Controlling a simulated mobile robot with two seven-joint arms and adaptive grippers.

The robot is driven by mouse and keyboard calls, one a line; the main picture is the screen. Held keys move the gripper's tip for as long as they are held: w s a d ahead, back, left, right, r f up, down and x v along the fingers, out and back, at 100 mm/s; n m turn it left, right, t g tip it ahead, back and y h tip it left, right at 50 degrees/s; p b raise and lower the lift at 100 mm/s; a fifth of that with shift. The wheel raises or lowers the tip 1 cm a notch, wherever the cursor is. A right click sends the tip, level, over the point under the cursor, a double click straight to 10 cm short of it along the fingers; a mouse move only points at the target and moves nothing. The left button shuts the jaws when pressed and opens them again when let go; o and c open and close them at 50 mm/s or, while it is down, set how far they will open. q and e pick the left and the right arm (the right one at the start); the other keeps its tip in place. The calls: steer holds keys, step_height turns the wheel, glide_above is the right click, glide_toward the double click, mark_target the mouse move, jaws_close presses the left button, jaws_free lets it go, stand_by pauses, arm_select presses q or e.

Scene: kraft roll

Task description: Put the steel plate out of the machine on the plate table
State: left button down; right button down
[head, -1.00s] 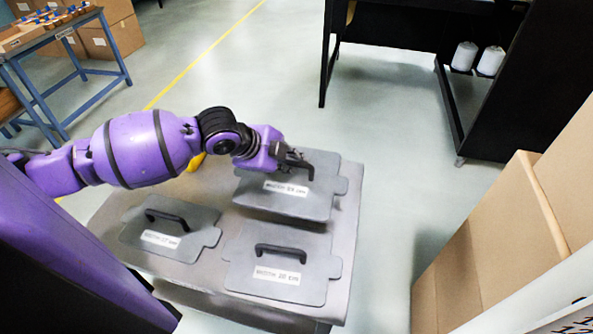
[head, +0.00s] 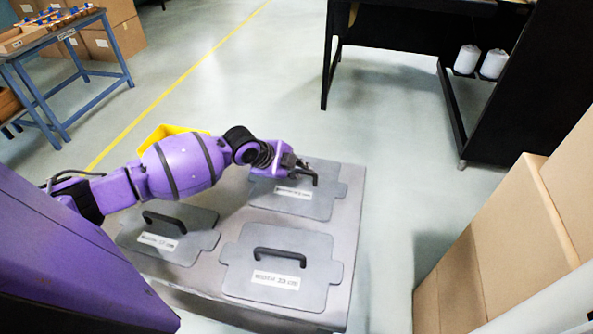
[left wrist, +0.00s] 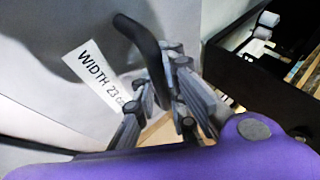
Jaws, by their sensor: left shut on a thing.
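The steel plate in my grip (head: 318,204) is flat and grey with a black handle, side tabs and a white label. It is at the far right of the plate table (head: 347,228) and looks flat on the top or very close to it. In the left wrist view its label reads "WIDTH 23 cm", and its handle (left wrist: 140,42) runs between my fingers. My left gripper (head: 307,174) is shut on this handle. Two similar plates lie on the table, one at the left (head: 190,246) and one at the front (head: 312,272). My right gripper is out of view.
A black frame (head: 400,38) with white spools (head: 480,60) stands at the back right. Cardboard boxes (head: 520,235) stand at the right. A yellow bin (head: 165,134) shows behind my arm. A blue bench (head: 75,60) is at the back left. Floor behind the table is clear.

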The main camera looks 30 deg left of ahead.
arm_select(q)
steer(key=shift+w+r, duration=0.1)
steer(key=shift+w, duration=0.05)
steer(key=c, duration=1.8)
jaws_free()
steer(key=shift+o, duration=0.2)
steer(key=p+v, duration=0.1)
steer(key=v, duration=1.1)
steer(key=shift+s, duration=0.25)
